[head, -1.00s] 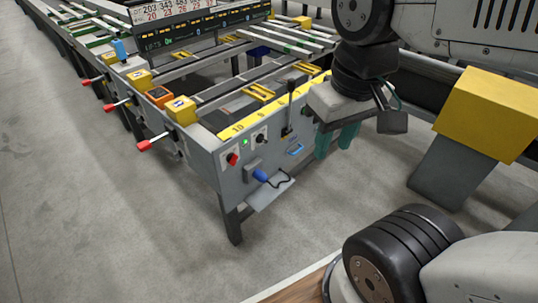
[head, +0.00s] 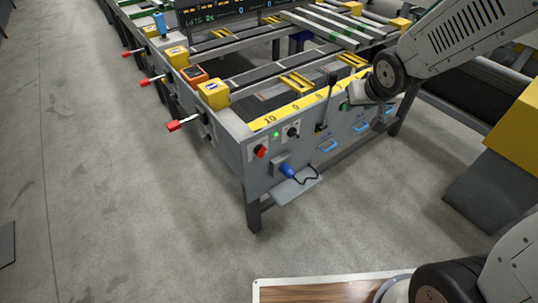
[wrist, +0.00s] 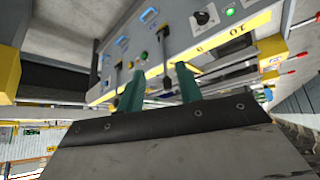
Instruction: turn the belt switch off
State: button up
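The grey control panel (head: 300,158) on the near end of the table carries a red rotary switch (head: 261,151), a black knob (head: 293,132) and a lit green lamp (head: 276,134). I cannot tell from labels which one is the belt switch. In the wrist view the black knob (wrist: 201,17) and green lamp (wrist: 229,12) show at the top, beyond the fingertips. My gripper (wrist: 160,72) is open, its two teal fingers apart with nothing held between them. In the head view it is right of the knob and red switch; its fingers are mostly hidden.
A black upright lever (head: 327,100) stands on the panel between the knob and my gripper. A blue plug (head: 288,170) with a cable sits above a small shelf (head: 297,186). Red-tipped handles (head: 174,126) stick out at left.

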jog(key=w+a+f+t+y, duration=0.1)
jog(key=w+a+f+y, duration=0.1)
jog(key=w+a+f, duration=0.4)
jog(key=t+y, duration=0.2)
jog(key=y, duration=0.8)
send_near(264, 154)
jog(key=x, duration=0.8)
jog(key=shift+w+a, duration=0.2)
jog(key=shift+w, duration=0.05)
grip_shut()
